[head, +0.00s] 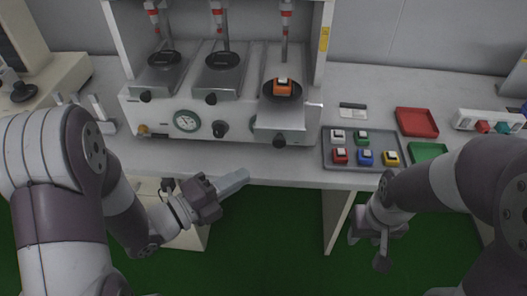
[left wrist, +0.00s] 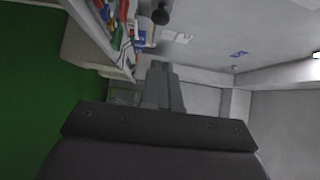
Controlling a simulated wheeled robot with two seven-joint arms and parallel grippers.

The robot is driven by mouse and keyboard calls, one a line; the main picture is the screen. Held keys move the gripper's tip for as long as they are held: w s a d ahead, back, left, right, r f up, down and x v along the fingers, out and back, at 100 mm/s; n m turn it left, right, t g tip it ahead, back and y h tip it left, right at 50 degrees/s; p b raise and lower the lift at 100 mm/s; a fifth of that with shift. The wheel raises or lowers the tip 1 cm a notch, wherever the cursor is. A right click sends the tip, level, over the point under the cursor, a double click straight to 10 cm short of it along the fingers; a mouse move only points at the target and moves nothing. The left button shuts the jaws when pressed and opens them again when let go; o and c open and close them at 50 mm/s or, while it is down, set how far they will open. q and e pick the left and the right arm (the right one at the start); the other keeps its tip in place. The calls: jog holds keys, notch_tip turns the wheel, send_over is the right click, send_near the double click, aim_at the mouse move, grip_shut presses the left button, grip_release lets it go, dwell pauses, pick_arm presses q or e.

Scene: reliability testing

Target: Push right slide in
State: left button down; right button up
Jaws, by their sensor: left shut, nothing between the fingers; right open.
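The right slide (head: 281,116) of the white test machine (head: 170,120) sticks out further toward me than the other two. An orange block with a white top (head: 282,87) sits on its black round pad. A black knob (head: 279,141) is on the slide's front. My left gripper (head: 240,178) is shut and empty, in front of the bench edge, below and left of that knob. In the left wrist view its fingers (left wrist: 162,80) are together, with a black knob (left wrist: 160,17) beyond them. My right gripper (head: 380,255) hangs open and low at the right, away from the machine.
The left slide (head: 163,77) and middle slide (head: 220,75) sit further back. A grey tray (head: 328,158) with several coloured blocks stands right of the machine, near a red tray (head: 417,122) and a green tray (head: 428,151). The bench front (head: 270,170) below the machine is clear.

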aim_at(268, 113)
pick_arm(q)
jog(key=w+d, duration=0.1)
jog(key=w, duration=0.1)
jog(key=w+d, duration=0.2)
jog(key=w, duration=0.1)
jog(key=w+d+p, duration=0.1)
jog(key=w+d, duration=0.1)
jog(key=shift+w+f, duration=0.1)
jog(key=shift+w, duration=0.55)
jog(key=shift+w+f, duration=0.1)
jog(key=w+b, duration=0.4)
jog(key=w, duration=0.9)
jog(key=shift+w+f+b, duration=0.15)
jog(key=shift+w+b, duration=0.15)
jog(key=shift+b, duration=0.05)
jog(key=shift+w, duration=0.35)
jog(key=shift+a+r, duration=0.15)
jog(key=shift+r, duration=0.15)
